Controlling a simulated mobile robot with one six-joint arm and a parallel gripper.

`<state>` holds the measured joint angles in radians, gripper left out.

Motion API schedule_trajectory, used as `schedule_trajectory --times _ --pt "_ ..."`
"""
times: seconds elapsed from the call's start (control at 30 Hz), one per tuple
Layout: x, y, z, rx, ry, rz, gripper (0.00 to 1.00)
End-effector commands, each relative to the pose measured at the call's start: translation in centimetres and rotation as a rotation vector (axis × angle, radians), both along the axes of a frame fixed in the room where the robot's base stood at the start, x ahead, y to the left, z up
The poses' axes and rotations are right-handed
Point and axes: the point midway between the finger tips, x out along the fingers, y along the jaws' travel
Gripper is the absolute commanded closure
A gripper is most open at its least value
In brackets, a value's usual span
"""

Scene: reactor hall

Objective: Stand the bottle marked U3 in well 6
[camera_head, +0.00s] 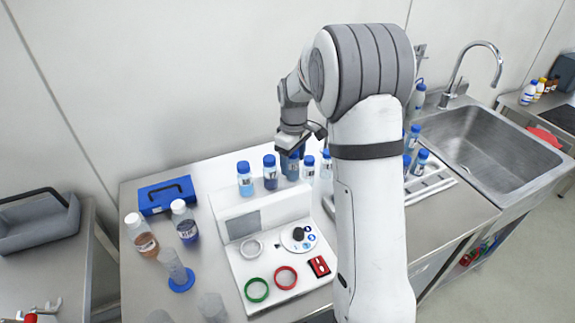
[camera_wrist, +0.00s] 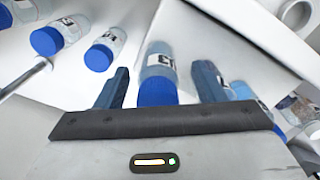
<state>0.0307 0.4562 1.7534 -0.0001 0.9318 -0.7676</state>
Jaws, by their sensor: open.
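Several small blue-capped bottles stand in a row along the top of a white device (camera_head: 237,207) in the head view. Their labels are too small to read there, so I cannot tell which is U3. My gripper (camera_head: 291,148) is above this row, beside the middle bottles. In the wrist view my gripper (camera_wrist: 160,86) is open, and one blue-capped bottle (camera_wrist: 158,68) stands between its dark fingers. That bottle's label is partly visible but not clearly legible. No well number is legible, and well 6 cannot be made out.
More blue-capped bottles (camera_head: 419,162) stand at a pale rack (camera_head: 432,186) right of my arm, before the sink (camera_head: 487,145). Neighbouring bottles (camera_wrist: 47,39) show close by in the wrist view. A blue box (camera_head: 167,195) and two white-capped bottles (camera_head: 185,222) stand left.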

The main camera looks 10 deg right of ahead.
Motion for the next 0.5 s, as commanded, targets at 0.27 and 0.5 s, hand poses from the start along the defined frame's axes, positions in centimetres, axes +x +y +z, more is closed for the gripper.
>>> schedule_trajectory --times 0.27,0.5 --pt "0.01 -0.04 0.01 0.0 0.0 -0.001 0.48" --pt "0.0 -0.06 0.03 0.0 0.0 -0.001 0.67"
